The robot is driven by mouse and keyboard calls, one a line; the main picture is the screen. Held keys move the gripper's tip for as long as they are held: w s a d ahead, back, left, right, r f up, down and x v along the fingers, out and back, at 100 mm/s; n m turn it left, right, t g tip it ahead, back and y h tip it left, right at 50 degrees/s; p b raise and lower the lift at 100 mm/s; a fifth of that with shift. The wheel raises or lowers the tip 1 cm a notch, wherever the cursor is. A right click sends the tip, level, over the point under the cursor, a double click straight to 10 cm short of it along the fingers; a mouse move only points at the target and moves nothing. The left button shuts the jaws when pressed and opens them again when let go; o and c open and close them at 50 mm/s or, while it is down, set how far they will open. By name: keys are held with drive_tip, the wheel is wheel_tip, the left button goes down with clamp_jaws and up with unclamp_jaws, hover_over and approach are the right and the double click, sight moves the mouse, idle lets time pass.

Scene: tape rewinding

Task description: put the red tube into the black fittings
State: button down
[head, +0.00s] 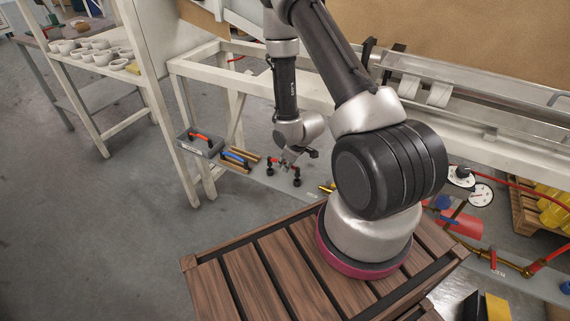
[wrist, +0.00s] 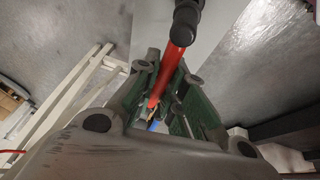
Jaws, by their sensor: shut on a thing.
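The red tube (wrist: 176,62) runs between the fingers of my gripper (wrist: 168,105) in the wrist view. My gripper is shut on it. The tube's upper end there meets a black fitting (wrist: 187,22); I cannot tell how deep it sits. The lower end is partly hidden by the gripper. In the head view my gripper (head: 286,163) is low over a grey surface, between a left black fitting (head: 270,171) and a right black fitting (head: 297,181). Small red parts show at both fittings; the middle of the tube is hidden by the gripper.
Left of the gripper lie a blue-handled piece (head: 234,157) and a grey box (head: 200,144) with a red handle. A white frame (head: 190,110) stands behind. Gauges (head: 481,194) and pipes lie at right. A slatted wooden surface (head: 235,285) is in front.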

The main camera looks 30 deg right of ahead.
drive_tip(key=shift+f, duration=1.25)
idle(0.3)
drive_tip(key=c, duration=1.4)
unclamp_jaws()
drive_tip(key=shift+c, duration=0.2)
drive_tip(key=shift+r, duration=0.1)
drive_tip(key=v, duration=1.1)
drive_tip(key=shift+s+r, duration=0.15)
drive_tip(key=shift+r, duration=0.25)
